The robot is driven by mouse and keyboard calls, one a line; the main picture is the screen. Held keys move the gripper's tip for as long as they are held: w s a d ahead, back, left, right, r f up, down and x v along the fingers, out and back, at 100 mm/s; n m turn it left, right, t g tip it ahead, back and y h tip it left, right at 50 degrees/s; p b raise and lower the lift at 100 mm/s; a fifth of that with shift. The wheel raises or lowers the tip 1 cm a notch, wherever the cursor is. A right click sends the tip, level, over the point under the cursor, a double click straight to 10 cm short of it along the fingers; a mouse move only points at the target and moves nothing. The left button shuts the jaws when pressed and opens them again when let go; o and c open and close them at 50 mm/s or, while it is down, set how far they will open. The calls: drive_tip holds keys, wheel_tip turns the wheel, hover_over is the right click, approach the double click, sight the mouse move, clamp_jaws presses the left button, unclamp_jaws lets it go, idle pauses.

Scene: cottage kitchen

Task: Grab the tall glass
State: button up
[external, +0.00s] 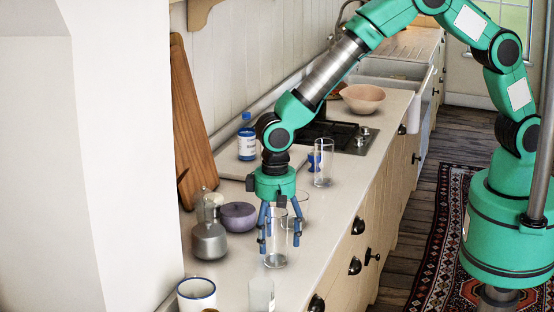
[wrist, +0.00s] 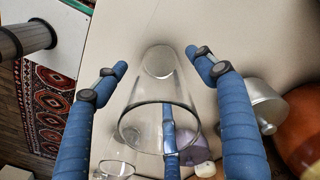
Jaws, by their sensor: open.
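A clear tall glass (external: 275,252) stands upright on the pale counter, below and between the fingers of my gripper (external: 280,240). In the wrist view the glass (wrist: 158,90) is seen from above, its wide rim nearest the camera. The blue fingers of my gripper (wrist: 157,60) are spread apart on its left and right, with visible gaps to the glass. Another blue finger shows behind or through the glass; I cannot tell whether it touches. A second clear tall glass (external: 322,165) stands farther back, near the stove.
A shorter clear glass (external: 302,205) stands just behind my gripper. A metal pot (external: 208,242) and purple bowl (external: 238,216) are at left. A white mug (external: 196,294) and glass jar (external: 261,293) stand in front. The counter's right edge is close.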

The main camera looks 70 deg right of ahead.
sight(278, 223)
idle(0.3)
drive_tip(key=c, duration=1.5)
drive_tip(key=shift+c, duration=0.2)
drive_tip(key=shift+r, duration=0.15)
drive_tip(key=shift+r, duration=0.45)
drive_tip(key=r, duration=0.2)
drive_tip(key=shift+s+d+r, duration=0.1)
drive_tip(key=shift+s+r, duration=0.1)
drive_tip(key=shift+r, duration=0.1)
drive_tip(key=s+d+r, duration=0.1)
drive_tip(key=s+d, duration=0.7)
drive_tip(key=s, duration=0.5)
drive_tip(key=shift+r, duration=0.15)
drive_tip(key=shift+d, duration=0.1)
